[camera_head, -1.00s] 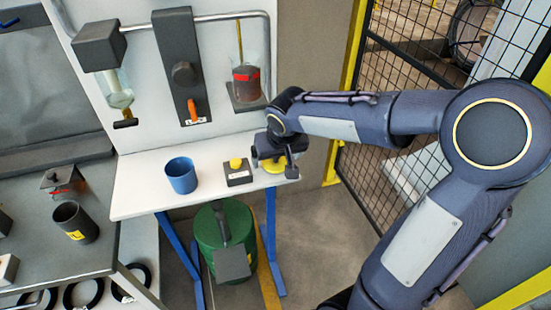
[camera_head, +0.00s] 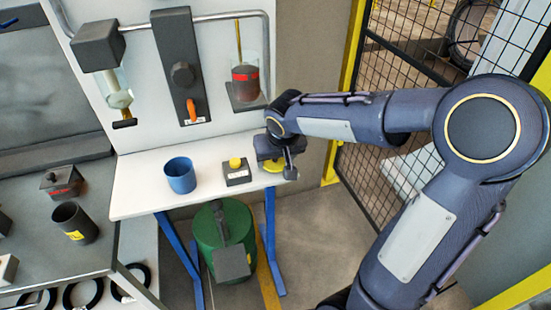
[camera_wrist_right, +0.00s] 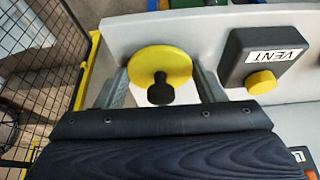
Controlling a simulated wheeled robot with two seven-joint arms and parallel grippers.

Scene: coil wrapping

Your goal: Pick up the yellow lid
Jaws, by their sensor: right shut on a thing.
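The yellow lid (camera_head: 274,166) is a round disc at the right end of the white shelf. In the right wrist view, the lid (camera_wrist_right: 160,66) has a black knob facing the camera. My right gripper (camera_head: 275,163) is at the lid. Its fingers (camera_wrist_right: 161,82) are on either side of the disc and shut on its rim. In the head view the gripper hides part of the lid. I cannot tell whether the lid rests on the shelf or is slightly above it. My left gripper is not in view.
A dark box with a yellow button (camera_head: 237,172), marked VENT in the wrist view, sits just left of the lid. A blue cup (camera_head: 180,175) stands farther left on the shelf (camera_head: 137,188). A green container (camera_head: 225,235) stands below. A mesh fence (camera_head: 408,70) is at right.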

